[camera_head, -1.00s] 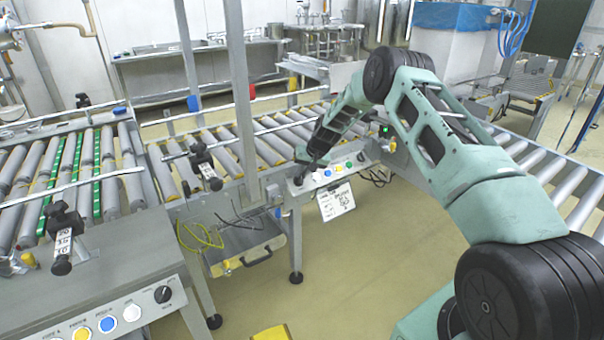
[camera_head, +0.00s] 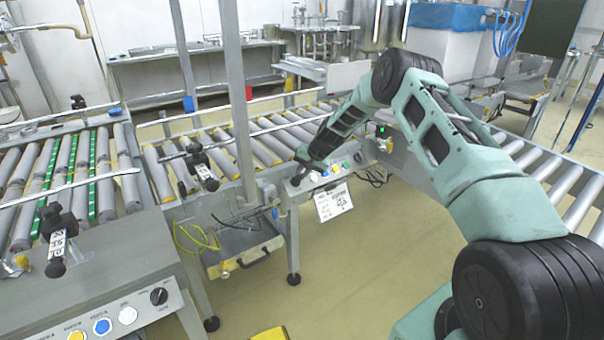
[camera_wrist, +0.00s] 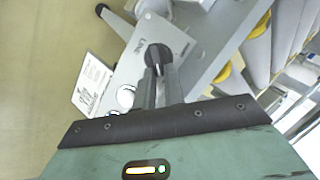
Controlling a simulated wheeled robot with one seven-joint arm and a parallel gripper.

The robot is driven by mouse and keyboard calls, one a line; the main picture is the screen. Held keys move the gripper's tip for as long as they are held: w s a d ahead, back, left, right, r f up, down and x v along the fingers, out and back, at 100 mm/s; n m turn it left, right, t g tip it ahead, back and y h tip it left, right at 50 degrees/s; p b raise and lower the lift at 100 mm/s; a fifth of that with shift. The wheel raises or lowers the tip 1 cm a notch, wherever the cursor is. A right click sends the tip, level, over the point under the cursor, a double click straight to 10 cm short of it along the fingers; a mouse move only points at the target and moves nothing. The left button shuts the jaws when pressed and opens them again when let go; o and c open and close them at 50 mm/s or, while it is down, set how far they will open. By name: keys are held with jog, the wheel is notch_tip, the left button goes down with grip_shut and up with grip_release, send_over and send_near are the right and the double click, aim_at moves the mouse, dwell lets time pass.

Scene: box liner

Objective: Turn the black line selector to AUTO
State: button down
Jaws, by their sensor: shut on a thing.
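The black line selector (camera_wrist: 158,56) is a round black knob on a light grey control panel (camera_wrist: 190,48) in the wrist view. My gripper (camera_wrist: 161,75) is shut on the selector, with its two dark fingers on either side of it. In the head view my gripper (camera_head: 301,163) reaches down to the left end of the panel (camera_head: 322,175) on the conveyor's front. There the arm hides the selector. The AUTO mark and the knob's pointing direction cannot be read.
White, blue and yellow buttons (camera_head: 334,168) sit right of the selector, and a white label sheet (camera_head: 334,202) hangs below. A second panel with another black selector (camera_head: 158,296) is at the lower left. Roller conveyors (camera_head: 230,150) run behind. The floor in front is mostly clear.

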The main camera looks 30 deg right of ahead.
jog(key=c, duration=1.5)
grip_release()
jog(key=shift+s, duration=0.1)
jog(key=p+v, duration=0.1)
jog(key=v, duration=1.6)
jog(key=shift+s+d+r, duration=0.1)
jog(key=shift+d+r, duration=0.05)
jog(key=shift+r, duration=0.05)
